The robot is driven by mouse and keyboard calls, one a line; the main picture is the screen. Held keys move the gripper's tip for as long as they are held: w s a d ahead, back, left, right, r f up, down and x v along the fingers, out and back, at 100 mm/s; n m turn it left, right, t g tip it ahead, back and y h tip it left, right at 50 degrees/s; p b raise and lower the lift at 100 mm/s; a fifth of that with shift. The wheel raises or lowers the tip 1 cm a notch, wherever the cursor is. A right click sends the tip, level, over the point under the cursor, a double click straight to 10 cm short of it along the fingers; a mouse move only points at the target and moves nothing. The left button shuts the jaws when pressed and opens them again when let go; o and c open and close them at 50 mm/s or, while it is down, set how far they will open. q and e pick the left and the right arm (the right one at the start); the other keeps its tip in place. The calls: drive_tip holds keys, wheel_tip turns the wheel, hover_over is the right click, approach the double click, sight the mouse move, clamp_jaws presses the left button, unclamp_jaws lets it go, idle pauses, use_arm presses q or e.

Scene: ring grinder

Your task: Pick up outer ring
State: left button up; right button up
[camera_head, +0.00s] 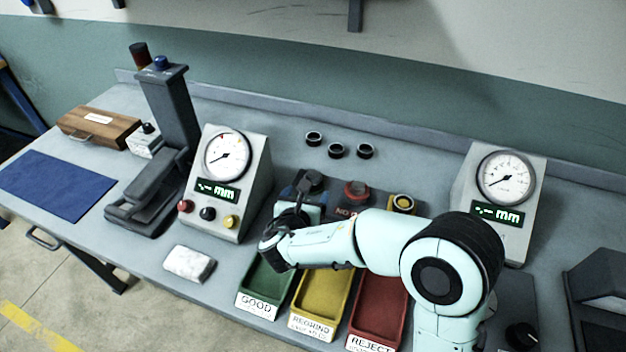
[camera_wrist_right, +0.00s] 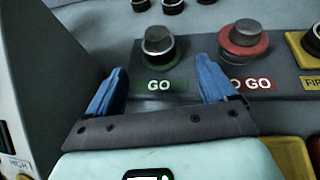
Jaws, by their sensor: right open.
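Three dark rings stand apart at the back of the bench: left ring (camera_head: 314,138), middle ring (camera_head: 336,150) and right ring (camera_head: 365,151). Another dark ring (camera_head: 404,201) sits on a yellow square pad. My right gripper (camera_wrist_right: 160,68) is open, its blue fingers apart on the near side of the GO plug, with nothing seen between them. My left gripper is not in view.
A red-based NO GO plug (camera_wrist_right: 243,40) stands right of GO. Green (camera_head: 268,284), yellow (camera_head: 322,298) and red (camera_head: 377,306) trays lie in front. Dial gauges stand left (camera_head: 228,180) and right (camera_head: 500,190). A press stand (camera_head: 170,110) and white block (camera_head: 189,263) are further left.

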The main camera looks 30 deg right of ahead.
sight(312, 179)
drive_tip(key=x, duration=0.7)
drive_tip(key=shift+w+d+r+p, duration=0.15)
drive_tip(key=shift+w+d+p, duration=0.15)
drive_tip(key=shift+w, duration=0.05)
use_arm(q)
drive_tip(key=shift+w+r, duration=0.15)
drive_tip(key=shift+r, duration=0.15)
use_arm(e)
drive_tip(key=shift+c, duration=0.3)
